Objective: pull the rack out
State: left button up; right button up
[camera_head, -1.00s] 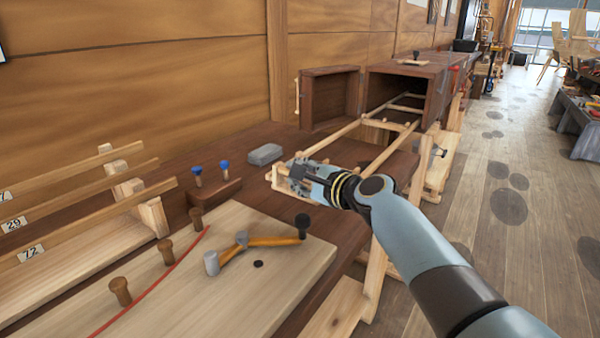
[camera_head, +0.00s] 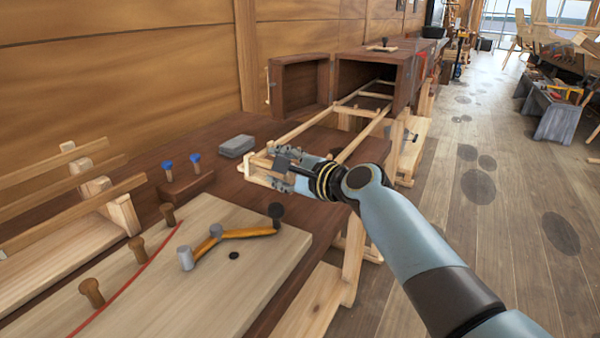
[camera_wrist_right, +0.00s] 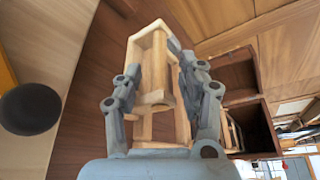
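The rack (camera_head: 301,129) is a pale wooden frame of two long rails and crossbars. It juts far out of the dark open box (camera_head: 404,92), with its back part still inside the box. Its near end reaches over the dark bench. My right gripper (camera_head: 277,168) is at this near end. In the right wrist view the rack's end (camera_wrist_right: 147,38) shows between and beyond the two fingers of my right gripper (camera_wrist_right: 158,62). The fingers stand apart with a wooden piece between them. I cannot tell whether both press on it. My left gripper is not in view.
A grey block (camera_head: 237,146) lies on the bench left of the rack. The box's door (camera_head: 299,88) stands open at the left.

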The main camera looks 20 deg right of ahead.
jog(key=v, duration=0.8)
jog(key=shift+s, duration=0.4)
jog(key=shift+d, duration=0.15)
